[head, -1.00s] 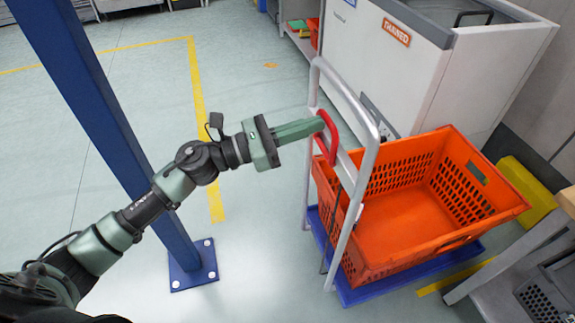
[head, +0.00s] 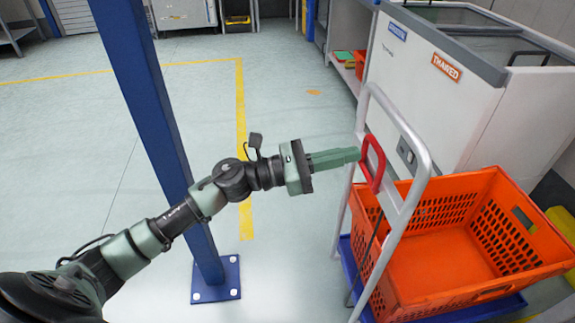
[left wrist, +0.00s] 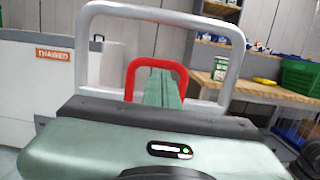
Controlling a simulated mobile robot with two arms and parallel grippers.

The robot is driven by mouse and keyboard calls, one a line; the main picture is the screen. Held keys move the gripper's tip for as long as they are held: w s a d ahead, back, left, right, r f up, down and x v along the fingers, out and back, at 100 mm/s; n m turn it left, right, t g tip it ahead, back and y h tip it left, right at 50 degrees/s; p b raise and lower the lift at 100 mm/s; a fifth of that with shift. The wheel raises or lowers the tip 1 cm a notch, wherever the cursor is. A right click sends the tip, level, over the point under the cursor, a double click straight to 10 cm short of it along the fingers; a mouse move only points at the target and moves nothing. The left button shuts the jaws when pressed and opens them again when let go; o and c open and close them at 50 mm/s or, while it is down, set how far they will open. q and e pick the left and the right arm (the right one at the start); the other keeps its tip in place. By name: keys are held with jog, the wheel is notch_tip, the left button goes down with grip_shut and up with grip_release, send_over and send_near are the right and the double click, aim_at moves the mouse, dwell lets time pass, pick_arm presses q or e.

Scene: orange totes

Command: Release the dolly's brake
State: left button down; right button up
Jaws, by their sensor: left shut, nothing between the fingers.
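The dolly has a blue deck (head: 347,252) and a grey tubular push handle (head: 425,155). A red loop-shaped brake lever (head: 379,170) sits on the handle frame. My left gripper (head: 358,155) is shut and empty, its green fingers pointing right, with the tips right at the lever's left edge. In the left wrist view the red lever (left wrist: 131,80) frames the shut fingers (left wrist: 160,78) from behind, inside the grey push handle (left wrist: 235,60). Whether the tips touch the lever I cannot tell. My right gripper is not in view.
An orange tote (head: 430,275) stands on the dolly's deck. A white freezer (head: 440,110) labelled THAWED stands behind it. A blue post (head: 160,120) rises beside my left arm. The floor behind the post, with yellow lines, is clear.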

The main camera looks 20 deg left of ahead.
pick_arm(q)
jog(key=s+a+r+b, duration=0.1)
jog(key=s+a, duration=0.5)
jog(key=a, duration=0.3)
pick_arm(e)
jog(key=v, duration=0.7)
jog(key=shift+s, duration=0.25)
